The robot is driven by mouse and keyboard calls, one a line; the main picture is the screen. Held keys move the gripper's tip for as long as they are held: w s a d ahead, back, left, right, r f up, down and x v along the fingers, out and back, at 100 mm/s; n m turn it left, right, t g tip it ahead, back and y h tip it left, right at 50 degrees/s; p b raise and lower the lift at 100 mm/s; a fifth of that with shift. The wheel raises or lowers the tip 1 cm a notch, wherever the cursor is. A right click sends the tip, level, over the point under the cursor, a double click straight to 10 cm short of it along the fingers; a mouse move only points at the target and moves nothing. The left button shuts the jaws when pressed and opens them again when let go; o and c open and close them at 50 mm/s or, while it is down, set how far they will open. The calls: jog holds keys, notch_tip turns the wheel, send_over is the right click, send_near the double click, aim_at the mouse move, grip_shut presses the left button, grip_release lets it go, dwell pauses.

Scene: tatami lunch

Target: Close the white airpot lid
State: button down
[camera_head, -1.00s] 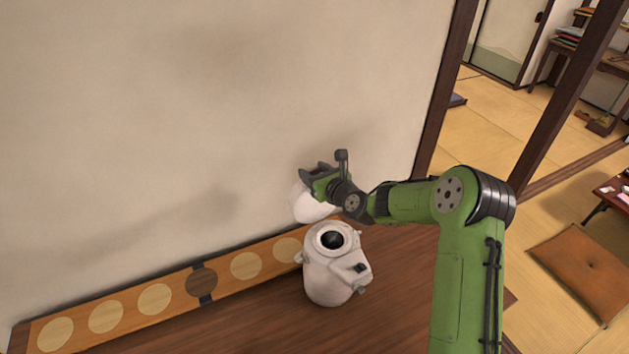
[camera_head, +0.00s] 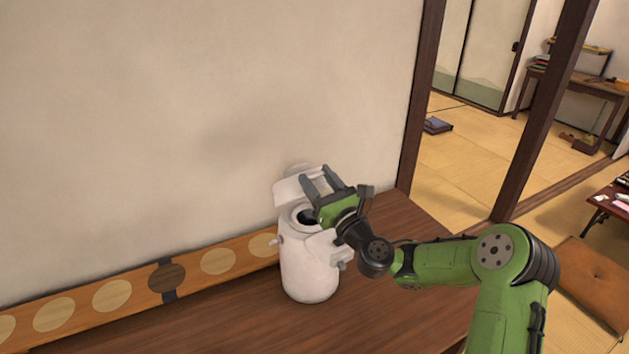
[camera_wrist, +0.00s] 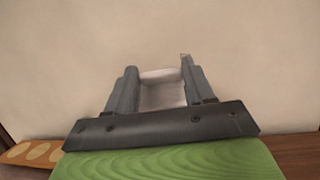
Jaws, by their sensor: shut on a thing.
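The white airpot (camera_head: 308,270) stands upright on the brown wooden surface near the wall. Its white lid (camera_head: 287,190) is raised and tilted at the back of the pot, and the dark round mouth shows below it. My gripper (camera_head: 319,181) is at the lid, above the pot, with its fingers pointing toward the wall. In the wrist view the lid (camera_wrist: 162,94) fills the space between the two grey fingers, and my gripper (camera_wrist: 160,85) is shut on it. My gripper hides part of the mouth and the lid's right side.
A long wooden board with round inlays (camera_head: 115,295) lies along the wall, left of and behind the airpot. The plain wall (camera_head: 200,90) is close behind the pot. The wooden surface (camera_head: 245,320) in front is clear. A dark post (camera_head: 545,110) stands at the right.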

jog(key=shift+s+d+f+b, duration=0.35)
jog(key=shift+s+f, duration=0.2)
jog(key=shift+f, duration=0.35)
jog(key=shift+s+d+f+b, duration=0.2)
jog(key=shift+s+f+b, duration=0.3)
jog(key=shift+f, duration=0.35)
